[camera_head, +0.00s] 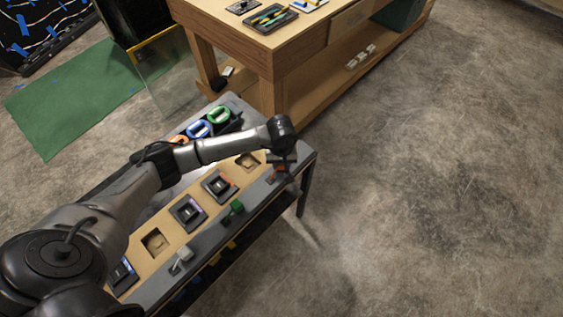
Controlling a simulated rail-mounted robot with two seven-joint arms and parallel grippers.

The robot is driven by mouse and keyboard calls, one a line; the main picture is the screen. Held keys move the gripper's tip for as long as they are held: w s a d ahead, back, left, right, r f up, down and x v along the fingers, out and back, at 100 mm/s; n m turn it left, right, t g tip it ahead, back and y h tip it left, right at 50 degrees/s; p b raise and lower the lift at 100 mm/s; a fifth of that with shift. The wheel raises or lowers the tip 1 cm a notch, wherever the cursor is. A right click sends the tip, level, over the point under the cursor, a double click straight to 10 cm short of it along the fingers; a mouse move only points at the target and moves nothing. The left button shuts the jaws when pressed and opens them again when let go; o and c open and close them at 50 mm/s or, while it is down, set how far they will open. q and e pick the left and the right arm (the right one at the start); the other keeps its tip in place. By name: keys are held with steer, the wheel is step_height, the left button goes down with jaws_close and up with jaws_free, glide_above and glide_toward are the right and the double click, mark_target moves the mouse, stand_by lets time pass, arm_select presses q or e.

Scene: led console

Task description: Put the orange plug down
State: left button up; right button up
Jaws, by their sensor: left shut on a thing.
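My left gripper (280,164) is at the far right end of the console (203,233), close above its grey front strip. It is shut on the orange plug (278,174), which shows only as a small orange patch under the fingers. I cannot tell whether the plug touches the strip. A green plug (236,208) and a pale grey plug (181,258) stand on the same strip, to the lower left. My right gripper is not in view.
The wooden panel holds black square modules (188,212) and empty recesses (155,241). Green (219,114) and blue (200,129) round parts sit at the console's back. A wooden workbench (270,50) stands behind. Open floor (430,200) lies to the right.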

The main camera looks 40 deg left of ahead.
arm_select(q)
steer(key=shift+f, duration=0.25)
steer(key=shift+f, duration=0.15)
steer(key=o, duration=0.9)
